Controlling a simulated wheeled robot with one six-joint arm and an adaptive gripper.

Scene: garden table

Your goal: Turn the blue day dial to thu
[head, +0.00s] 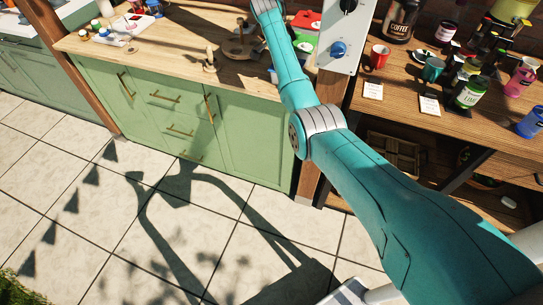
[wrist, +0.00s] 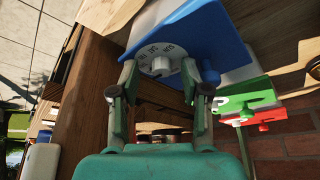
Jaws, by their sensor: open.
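In the wrist view a blue-faced box (wrist: 205,42) with white sides fills the upper middle. On its face is a round pale dial (wrist: 160,64) with small dark lettering around it. My gripper (wrist: 158,76) is open, with one finger to the left and one to the right of the dial's hub. I cannot tell whether either finger touches it. In the head view my gripper is out of frame past the top edge.
Green (wrist: 240,98) and red (wrist: 272,125) pieces are beside the blue box in the wrist view, near a brick wall (wrist: 298,146). In the head view a white panel (head: 351,20) carries a blue knob (head: 338,48). A cluttered shelf table (head: 400,98) stands right; green cabinets (head: 150,100) stand left.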

